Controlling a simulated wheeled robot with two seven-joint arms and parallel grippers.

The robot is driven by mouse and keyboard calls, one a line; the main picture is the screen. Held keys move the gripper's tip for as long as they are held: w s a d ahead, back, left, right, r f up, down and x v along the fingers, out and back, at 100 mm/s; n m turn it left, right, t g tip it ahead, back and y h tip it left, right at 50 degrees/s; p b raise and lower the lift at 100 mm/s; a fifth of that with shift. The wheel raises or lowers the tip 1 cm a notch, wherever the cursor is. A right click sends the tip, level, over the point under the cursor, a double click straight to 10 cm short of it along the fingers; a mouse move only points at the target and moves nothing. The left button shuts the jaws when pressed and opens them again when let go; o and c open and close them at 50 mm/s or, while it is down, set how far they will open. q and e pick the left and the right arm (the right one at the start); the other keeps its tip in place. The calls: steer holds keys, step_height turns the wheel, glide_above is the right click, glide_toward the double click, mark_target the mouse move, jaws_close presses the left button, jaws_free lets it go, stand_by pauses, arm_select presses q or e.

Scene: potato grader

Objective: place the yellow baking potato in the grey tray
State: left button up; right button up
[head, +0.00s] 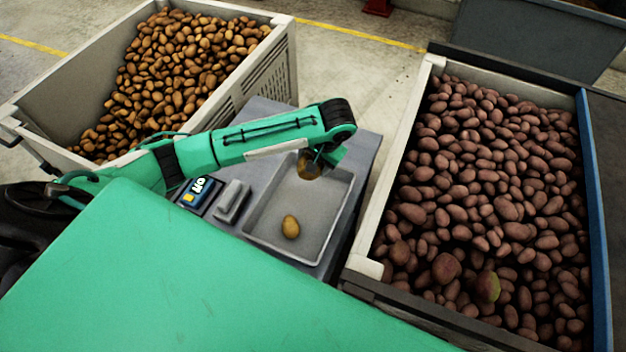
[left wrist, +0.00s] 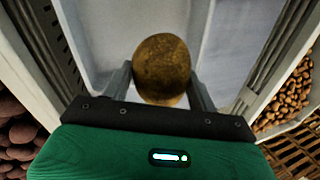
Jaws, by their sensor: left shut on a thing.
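My left gripper (head: 318,160) is shut on a brownish-yellow potato (head: 308,166), which hangs over the far part of the grey tray (head: 262,205). In the left wrist view the potato (left wrist: 162,69) sits between the two fingers of the gripper (left wrist: 161,85), with pale grey surface beyond it. A second yellow potato (head: 290,227) lies on the tray floor, apart from the held one. The fingertips are partly hidden in the head view. My right gripper is not in view.
A blue device (head: 201,193) and a small grey block (head: 233,201) are left of the tray on the grey table (head: 262,108). A crate of yellow-brown potatoes (head: 268,57) stands behind left. A crate of reddish potatoes (head: 395,185) stands right, with one greenish potato (head: 488,286).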

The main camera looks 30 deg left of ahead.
mark_target(322, 169)
arm_select(q)
step_height(322, 169, down, 9)
steer(key=shift+p, duration=0.85)
steer(key=shift+f, duration=0.5)
steer(key=o, duration=1.1)
steer(key=shift+f, duration=0.1)
steer(key=shift+o, duration=0.2)
steer(key=b+v, duration=0.2)
steer(key=v, duration=1)
steer(key=shift+s, duration=0.1)
